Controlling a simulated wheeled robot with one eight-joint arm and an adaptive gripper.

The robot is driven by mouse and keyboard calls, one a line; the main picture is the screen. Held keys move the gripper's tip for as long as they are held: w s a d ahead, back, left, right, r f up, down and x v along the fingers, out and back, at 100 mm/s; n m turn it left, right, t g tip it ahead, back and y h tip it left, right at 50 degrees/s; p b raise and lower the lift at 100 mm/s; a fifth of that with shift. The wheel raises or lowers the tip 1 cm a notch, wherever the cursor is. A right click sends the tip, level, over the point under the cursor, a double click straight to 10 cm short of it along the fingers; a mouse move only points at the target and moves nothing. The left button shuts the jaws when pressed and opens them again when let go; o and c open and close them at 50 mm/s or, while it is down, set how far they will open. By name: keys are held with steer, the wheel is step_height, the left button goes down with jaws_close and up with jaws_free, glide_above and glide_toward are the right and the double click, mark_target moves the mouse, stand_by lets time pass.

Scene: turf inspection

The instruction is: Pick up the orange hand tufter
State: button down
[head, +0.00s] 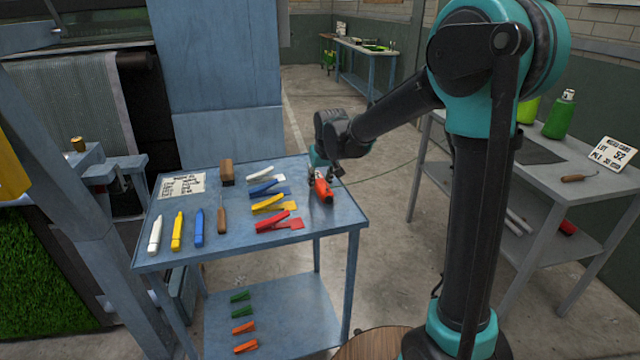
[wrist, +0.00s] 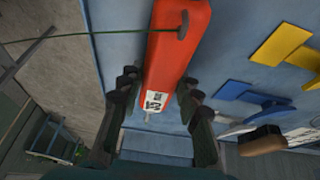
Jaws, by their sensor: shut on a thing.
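The orange hand tufter (head: 322,190) is an orange-red block-like tool at the right side of the blue table (head: 250,245). In the wrist view the orange hand tufter (wrist: 176,52) runs up the middle, with a white printed label near its lower end and a dark T-shaped part with a green strand across its top. My gripper (head: 320,174) comes down over it from behind. In the wrist view my gripper (wrist: 158,88) has its dark fingers on both sides of the tufter, shut on its labelled end. I cannot tell whether the tufter is clear of the tabletop.
Left of the tufter lie a red clip tool (head: 279,222), a yellow one (head: 268,204) and a blue one (head: 264,188). White, yellow and blue markers (head: 176,231) lie further left. A grey table (head: 600,205) with green bottles stands at right.

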mark_target(320, 180)
step_height(320, 180, up, 20)
step_height(320, 180, down, 20)
stand_by(0.9)
steer(key=shift+f, duration=0.15)
steer(key=c, duration=1.1)
jaws_free()
steer(key=shift+s, duration=0.1)
steer(key=shift+o, duration=0.2)
steer(key=v, duration=1.2)
steer(key=shift+r, duration=0.2)
